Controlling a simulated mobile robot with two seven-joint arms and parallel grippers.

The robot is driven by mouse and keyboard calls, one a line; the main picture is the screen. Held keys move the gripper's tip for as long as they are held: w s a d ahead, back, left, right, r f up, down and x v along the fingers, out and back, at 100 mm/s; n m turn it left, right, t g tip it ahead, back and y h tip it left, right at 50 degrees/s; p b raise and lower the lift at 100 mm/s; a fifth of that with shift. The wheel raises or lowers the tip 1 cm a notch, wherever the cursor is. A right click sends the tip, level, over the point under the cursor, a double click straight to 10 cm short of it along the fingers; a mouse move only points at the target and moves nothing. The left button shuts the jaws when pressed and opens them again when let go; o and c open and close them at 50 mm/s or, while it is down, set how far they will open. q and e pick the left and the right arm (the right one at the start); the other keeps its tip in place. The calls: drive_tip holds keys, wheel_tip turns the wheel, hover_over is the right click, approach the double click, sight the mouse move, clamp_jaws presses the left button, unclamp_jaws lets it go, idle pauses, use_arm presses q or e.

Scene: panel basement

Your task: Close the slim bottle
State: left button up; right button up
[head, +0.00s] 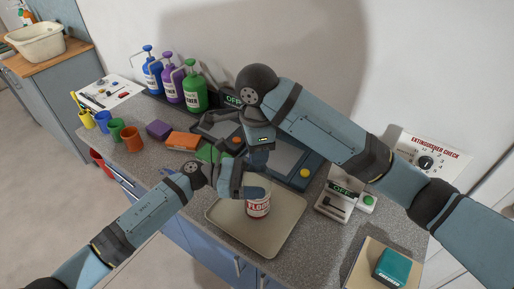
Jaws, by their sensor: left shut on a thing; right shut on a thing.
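The slim bottle (258,206), with a white and red label reading "FLOO…", stands upright on the beige tray (283,238). My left gripper (238,187) comes in from the left and is shut at the bottle's upper side. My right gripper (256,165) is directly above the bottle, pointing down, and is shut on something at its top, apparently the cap. The bottle's top and the cap are hidden behind my grippers, so I cannot tell how the cap sits.
Blue, purple and green pump bottles (194,88) stand at the back left. Several coloured mugs (132,138) line the left edge. An orange block (183,141) lies behind my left arm. A switch box (346,197) and a teal box (392,268) are at right.

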drive_tip(key=o, duration=1)
drive_tip(key=shift+r, duration=0.1)
wheel_tip(320, 180, up, 12)
drive_tip(key=shift+f, duration=0.1)
use_arm(q)
drive_tip(key=o, duration=1.7)
drive_tip(key=shift+a+f, duration=0.1)
drive_tip(key=shift+a, duration=0.4)
drive_tip(key=a+b, duration=0.1)
drive_tip(key=a, duration=0.3)
drive_tip(key=a+b, duration=0.1)
drive_tip(key=a, duration=0.3)
drive_tip(key=w+a+b, duration=0.1)
drive_tip(key=a, duration=0.3)
drive_tip(key=shift+a+b, duration=0.3)
drive_tip(key=shift+a, duration=0.1)
use_arm(e)
wheel_tip(320, 180, down, 4)
drive_tip(key=shift+r, duration=0.25)
use_arm(q)
drive_tip(key=shift+s, duration=0.1)
